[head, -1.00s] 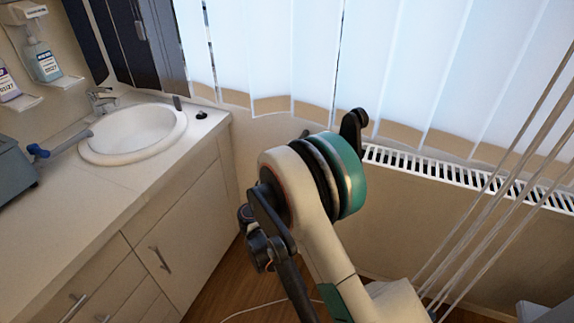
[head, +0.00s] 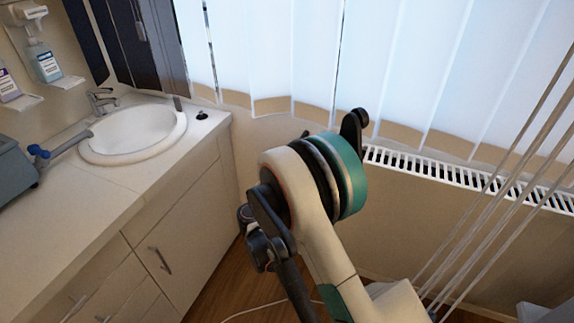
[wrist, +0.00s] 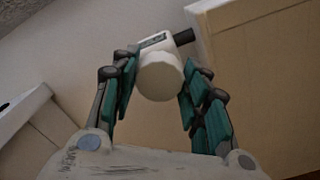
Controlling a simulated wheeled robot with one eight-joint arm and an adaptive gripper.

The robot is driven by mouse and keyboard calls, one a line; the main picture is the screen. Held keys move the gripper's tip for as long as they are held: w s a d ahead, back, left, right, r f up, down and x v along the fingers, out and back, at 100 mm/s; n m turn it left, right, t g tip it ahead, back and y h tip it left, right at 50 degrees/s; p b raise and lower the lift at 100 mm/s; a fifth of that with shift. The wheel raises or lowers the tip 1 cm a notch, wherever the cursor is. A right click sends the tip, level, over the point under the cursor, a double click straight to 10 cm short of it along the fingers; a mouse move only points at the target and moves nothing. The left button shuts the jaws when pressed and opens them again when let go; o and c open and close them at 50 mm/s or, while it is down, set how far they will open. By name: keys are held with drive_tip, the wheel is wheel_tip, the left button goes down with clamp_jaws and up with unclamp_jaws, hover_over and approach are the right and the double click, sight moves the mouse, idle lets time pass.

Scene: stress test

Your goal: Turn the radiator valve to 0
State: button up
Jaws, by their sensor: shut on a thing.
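The radiator valve (wrist: 160,76) has a pale, rounded head and shows near the middle of the wrist view. A dark stub sticks out behind it to the upper right, and a small marked patch shows on its upper side. My gripper (wrist: 159,73) has its teal-padded fingers on both sides of the valve head and is shut on it. The number setting cannot be read. In the head view the valve and my gripper are hidden behind my arm.
The white-grilled radiator (head: 470,180) runs below the window blinds (head: 400,70) on the right. A counter (head: 110,190) with a round sink (head: 133,133) stands on the left. Pale cords (head: 500,165) hang at the right. A thin cable lies on the wooden floor (head: 225,290).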

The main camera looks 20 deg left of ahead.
drive_tip(key=shift+n, duration=0.5)
drive_tip(key=o, duration=1)
drive_tip(key=shift+o, duration=0.2)
drive_tip(key=s+a, duration=0.1)
drive_tip(key=s, duration=1.1)
